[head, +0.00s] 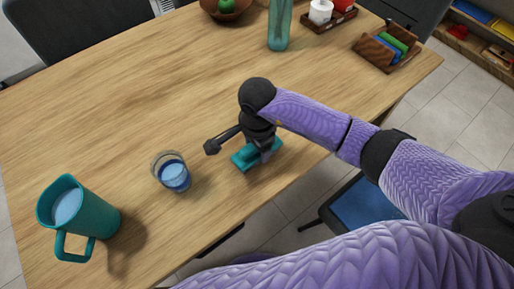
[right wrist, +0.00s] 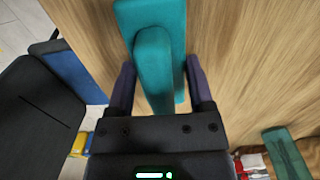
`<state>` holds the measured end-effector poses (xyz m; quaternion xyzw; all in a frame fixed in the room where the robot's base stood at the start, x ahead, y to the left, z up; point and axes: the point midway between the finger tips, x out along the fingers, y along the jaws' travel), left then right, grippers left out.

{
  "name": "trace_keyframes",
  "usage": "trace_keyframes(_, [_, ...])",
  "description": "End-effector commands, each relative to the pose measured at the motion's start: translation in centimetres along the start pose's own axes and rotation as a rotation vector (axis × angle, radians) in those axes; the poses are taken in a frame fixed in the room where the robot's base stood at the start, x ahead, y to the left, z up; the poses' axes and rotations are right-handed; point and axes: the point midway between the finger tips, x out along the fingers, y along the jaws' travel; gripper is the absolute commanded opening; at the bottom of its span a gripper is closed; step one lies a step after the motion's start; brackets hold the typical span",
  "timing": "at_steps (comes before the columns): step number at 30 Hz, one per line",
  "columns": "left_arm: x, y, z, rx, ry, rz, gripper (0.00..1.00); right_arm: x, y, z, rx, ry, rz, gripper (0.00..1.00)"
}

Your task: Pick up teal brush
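The teal brush (head: 243,159) lies on the wooden table near its front edge, directly under my right gripper (head: 262,148), which hides part of it. In the right wrist view the brush (right wrist: 155,60) shows as a flat teal block with a raised, rounded grip on top. The fingers of my right gripper (right wrist: 160,80) stand apart, one on each side of the raised grip. A gap shows at the right finger; the left finger is close to the grip, and I cannot tell if it touches. My left gripper is not in view.
A glass of blue liquid (head: 173,175) stands left of the brush, and a teal pitcher (head: 90,222) farther left. A teal bottle (head: 280,25), a bowl (head: 228,12) and a wooden holder (head: 388,48) stand at the back. A blue-seated chair (head: 362,203) is below the front edge. The table's middle is clear.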

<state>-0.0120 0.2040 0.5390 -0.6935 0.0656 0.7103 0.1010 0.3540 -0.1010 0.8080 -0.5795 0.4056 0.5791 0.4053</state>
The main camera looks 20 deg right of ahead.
Motion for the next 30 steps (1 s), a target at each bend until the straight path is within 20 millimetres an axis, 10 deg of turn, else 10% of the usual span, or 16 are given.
trace_keyframes(7, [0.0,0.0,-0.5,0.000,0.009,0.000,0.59,0.0,0.0,0.0,0.000,0.000,0.000,0.02])
trace_keyframes(14, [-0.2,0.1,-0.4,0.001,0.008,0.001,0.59,-0.6,0.0,0.0,0.000,0.001,-0.002,0.02])
trace_keyframes(24, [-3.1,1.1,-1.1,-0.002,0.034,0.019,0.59,-8.9,-0.1,-0.1,0.001,0.002,-0.004,0.02])
trace_keyframes(30, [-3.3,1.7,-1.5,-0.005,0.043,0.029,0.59,-10.1,0.0,0.0,0.001,-0.001,0.000,0.02])
